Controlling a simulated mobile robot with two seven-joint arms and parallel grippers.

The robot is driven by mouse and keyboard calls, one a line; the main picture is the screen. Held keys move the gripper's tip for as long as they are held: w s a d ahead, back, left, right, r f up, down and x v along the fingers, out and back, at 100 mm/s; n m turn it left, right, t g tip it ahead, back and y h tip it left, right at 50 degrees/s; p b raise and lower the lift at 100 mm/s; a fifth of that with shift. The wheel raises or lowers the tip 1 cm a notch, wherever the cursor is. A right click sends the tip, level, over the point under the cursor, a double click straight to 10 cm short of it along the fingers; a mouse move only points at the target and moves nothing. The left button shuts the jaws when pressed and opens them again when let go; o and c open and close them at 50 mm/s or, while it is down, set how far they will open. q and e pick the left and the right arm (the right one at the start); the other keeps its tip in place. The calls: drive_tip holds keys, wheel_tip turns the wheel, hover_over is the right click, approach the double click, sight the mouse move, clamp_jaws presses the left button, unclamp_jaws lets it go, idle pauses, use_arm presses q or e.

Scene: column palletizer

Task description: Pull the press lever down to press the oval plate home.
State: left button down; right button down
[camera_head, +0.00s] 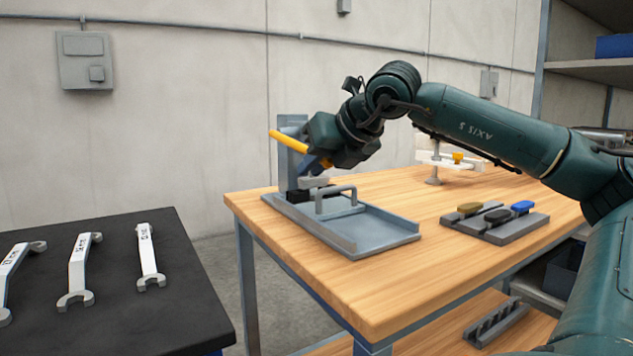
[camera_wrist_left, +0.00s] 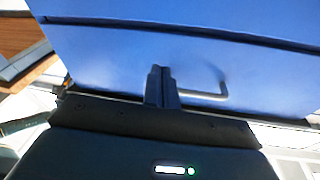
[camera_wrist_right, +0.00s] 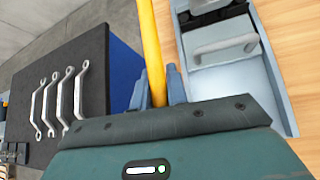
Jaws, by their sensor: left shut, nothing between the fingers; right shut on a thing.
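The press stands at the back left of the wooden table, with a grey upright (camera_head: 290,155) and a grey base tray (camera_head: 375,236). Its yellow lever (camera_head: 288,141) slants down to the right into my right gripper (camera_head: 319,163). The right wrist view shows the lever (camera_wrist_right: 151,45) between the fingers (camera_wrist_right: 158,88), which are shut on it. Below the gripper, a grey press head (camera_head: 313,183) sits over a black block (camera_head: 300,196). I cannot make out an oval plate under the head.
A grey rack (camera_head: 512,232) with gold, black and blue oval pieces lies right of the press. A white clamp-like fixture (camera_head: 436,160) stands behind it. A black-topped table (camera_head: 110,265) at left holds several wrenches. Table surface between press and rack is clear.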

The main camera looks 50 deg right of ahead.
use_arm(q)
drive_tip(key=b, duration=0.2)
drive_tip(key=shift+w+d+f+n+h+b, duration=0.1)
drive_tip(key=shift+d+f+n+h+b, duration=0.1)
drive_tip(key=shift+d+n+h+b, duration=0.15)
use_arm(e)
drive_tip(key=shift+w+f+t, duration=0.15)
drive_tip(key=shift+f+t, duration=0.25)
drive_tip(key=shift+f, duration=0.45)
use_arm(q)
drive_tip(key=shift+r, duration=0.2)
use_arm(e)
drive_tip(key=c, duration=1.4)
unclamp_jaws()
drive_tip(key=shift+d, duration=0.1)
use_arm(q)
drive_tip(key=shift+f, duration=0.2)
use_arm(e)
drive_tip(key=v, duration=1.3)
drive_tip(key=shift+a, duration=0.2)
use_arm(q)
drive_tip(key=shift+a+r, duration=0.1)
drive_tip(key=shift+r, duration=0.15)
